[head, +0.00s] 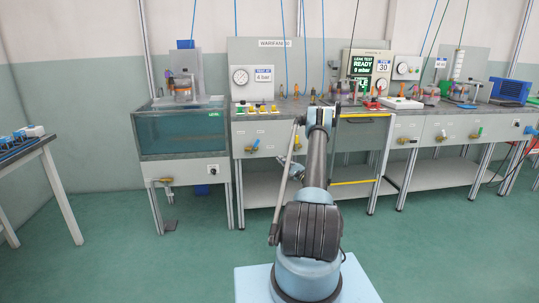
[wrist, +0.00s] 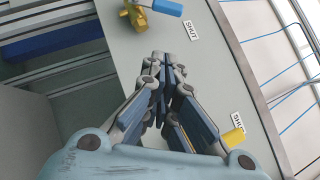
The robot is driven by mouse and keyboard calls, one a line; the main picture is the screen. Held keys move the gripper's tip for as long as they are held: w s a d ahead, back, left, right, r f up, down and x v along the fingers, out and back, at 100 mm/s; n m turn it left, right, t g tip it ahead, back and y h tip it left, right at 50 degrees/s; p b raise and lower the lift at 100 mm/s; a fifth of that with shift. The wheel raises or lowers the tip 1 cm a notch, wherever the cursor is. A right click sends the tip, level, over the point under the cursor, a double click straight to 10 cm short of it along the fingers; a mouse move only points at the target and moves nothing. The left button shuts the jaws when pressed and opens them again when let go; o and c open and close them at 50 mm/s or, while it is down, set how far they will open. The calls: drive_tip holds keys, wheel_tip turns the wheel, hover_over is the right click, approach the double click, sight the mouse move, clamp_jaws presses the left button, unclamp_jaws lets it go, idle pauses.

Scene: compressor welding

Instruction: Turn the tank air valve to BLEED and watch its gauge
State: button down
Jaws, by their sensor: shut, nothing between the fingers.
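My gripper (wrist: 166,62) is shut and empty, in front of a grey bench panel in the wrist view. A brass valve with a blue handle (wrist: 166,7) lies beyond the fingertips, beside a SHUT label (wrist: 191,31). A yellow handle (wrist: 233,137) shows right of the fingers, beside a second SHUT label (wrist: 237,121). The fingers appear apart from both. In the head view, the blue handle (head: 255,144) and yellow handle (head: 297,141) are on the middle bench's front. A round gauge (head: 240,76) hangs above, its needle too small to read. No BLEED mark is legible.
A water tank (head: 182,134) stands left, with another brass valve (head: 167,182) below it. A screen (head: 362,68) reads LEAK TEST READY. A second gauge (head: 402,68) hangs right. A side table (head: 50,176) is at far left. The green floor before the benches is clear.

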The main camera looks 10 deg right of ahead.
sight(255, 146)
drive_tip(key=x, duration=0.4)
drive_tip(key=s+a+x, duration=0.1)
drive_tip(key=x, duration=0.3)
drive_tip(key=s+r+x, duration=0.1)
drive_tip(key=x, duration=0.3)
drive_tip(key=shift+w+a, duration=0.2)
drive_tip(key=shift+a, duration=0.35)
drive_tip(key=shift+r, duration=0.2)
